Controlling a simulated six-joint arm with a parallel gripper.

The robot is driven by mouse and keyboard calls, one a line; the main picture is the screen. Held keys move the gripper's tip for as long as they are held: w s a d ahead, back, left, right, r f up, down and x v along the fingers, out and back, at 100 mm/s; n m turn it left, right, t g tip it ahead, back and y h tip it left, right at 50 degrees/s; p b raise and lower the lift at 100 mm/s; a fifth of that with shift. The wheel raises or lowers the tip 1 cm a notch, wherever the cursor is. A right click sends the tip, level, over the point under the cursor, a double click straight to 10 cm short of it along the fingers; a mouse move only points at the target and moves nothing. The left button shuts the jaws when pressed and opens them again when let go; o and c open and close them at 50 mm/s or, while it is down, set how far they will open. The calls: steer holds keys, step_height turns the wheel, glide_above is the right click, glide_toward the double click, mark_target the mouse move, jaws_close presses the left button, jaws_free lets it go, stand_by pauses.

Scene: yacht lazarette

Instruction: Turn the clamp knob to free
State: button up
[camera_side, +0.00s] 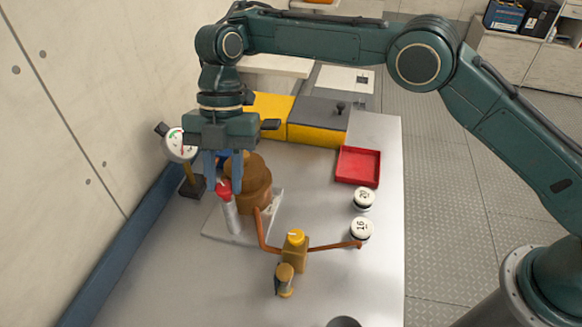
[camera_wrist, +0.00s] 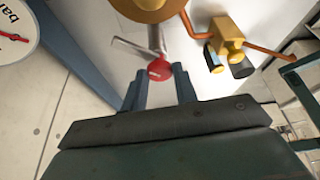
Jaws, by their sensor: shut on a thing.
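A red knob (camera_side: 223,189) sits on top of a silver post (camera_side: 231,216) beside a large bronze body (camera_side: 246,184). My gripper (camera_side: 224,183) points down from above with its blue fingers shut on the red knob. In the wrist view the red knob (camera_wrist: 159,70) shows between my fingertips (camera_wrist: 161,80). The fingers hide part of its sides, and I cannot read any mark on it. A brass valve (camera_side: 293,257) with a yellow knob (camera_side: 295,237) stands in front, joined to copper pipes (camera_side: 330,247); nothing grips it.
A dial gauge (camera_side: 180,146) stands close to my gripper's left, near the wall. Two white-topped round pieces, marked 20 (camera_side: 364,198) and 16 (camera_side: 361,229), stand at the right. A red tray (camera_side: 358,167) and yellow-and-grey boxes (camera_side: 318,122) lie behind. The front left bench is clear.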

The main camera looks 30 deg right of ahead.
steer(key=shift+a, duration=0.1)
steer(key=o, duration=1)
steer(key=shift+r+m, duration=0.1)
steer(key=shift+m, duration=0.3)
steer(key=shift+s+m+y, duration=0.1)
steer(key=shift+m+y, duration=0.2)
steer(key=shift+m, duration=0.6)
